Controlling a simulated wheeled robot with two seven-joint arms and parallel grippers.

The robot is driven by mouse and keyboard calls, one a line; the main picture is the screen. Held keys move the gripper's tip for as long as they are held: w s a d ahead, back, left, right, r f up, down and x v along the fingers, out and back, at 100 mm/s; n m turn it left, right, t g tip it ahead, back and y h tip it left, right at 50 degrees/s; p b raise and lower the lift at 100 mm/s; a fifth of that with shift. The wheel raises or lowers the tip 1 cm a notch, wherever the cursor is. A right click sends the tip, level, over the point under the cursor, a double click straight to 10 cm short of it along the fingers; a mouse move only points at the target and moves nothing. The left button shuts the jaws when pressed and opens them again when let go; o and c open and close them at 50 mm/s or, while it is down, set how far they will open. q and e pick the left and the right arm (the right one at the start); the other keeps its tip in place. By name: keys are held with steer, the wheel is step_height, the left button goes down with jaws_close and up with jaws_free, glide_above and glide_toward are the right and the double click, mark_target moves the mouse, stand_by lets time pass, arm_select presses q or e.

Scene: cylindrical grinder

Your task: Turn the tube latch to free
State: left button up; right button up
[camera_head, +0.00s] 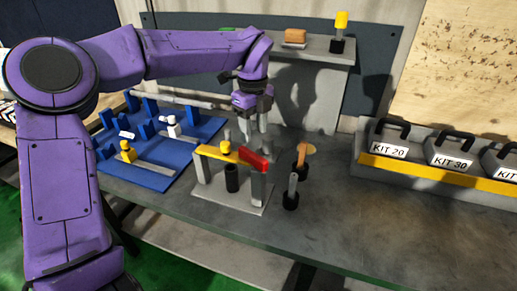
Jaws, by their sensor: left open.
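A small fixture stands on a light grey base plate (228,194) on the bench. Its top has a yellow bar (222,152) with a red lever (254,158) at the right end, which looks like the tube latch. A dark cylinder (232,178) stands beneath the bar between grey posts. My left gripper (255,132) hangs with its fingers pointing down just above and behind the red lever. It is open, with nothing seen between its fingers. Whether a finger touches the fixture cannot be told. My right gripper is not in view.
A blue tray (165,176) with blue blocks and a grey rod lies to the left. Two black-based tools (291,195) stand right of the fixture. Kit boxes (390,140) line a grey and yellow rack at the right. The bench's front right is clear.

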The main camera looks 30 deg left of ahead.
mark_target(253, 154)
arm_select(q)
steer(key=f, duration=0.4)
steer(key=f+p, duration=0.1)
steer(key=f, duration=0.3)
steer(key=shift+s+f, duration=0.2)
steer(key=shift+f, duration=0.2)
steer(key=shift+a, duration=0.1)
steer(key=shift+c, duration=0.3)
jaws_close()
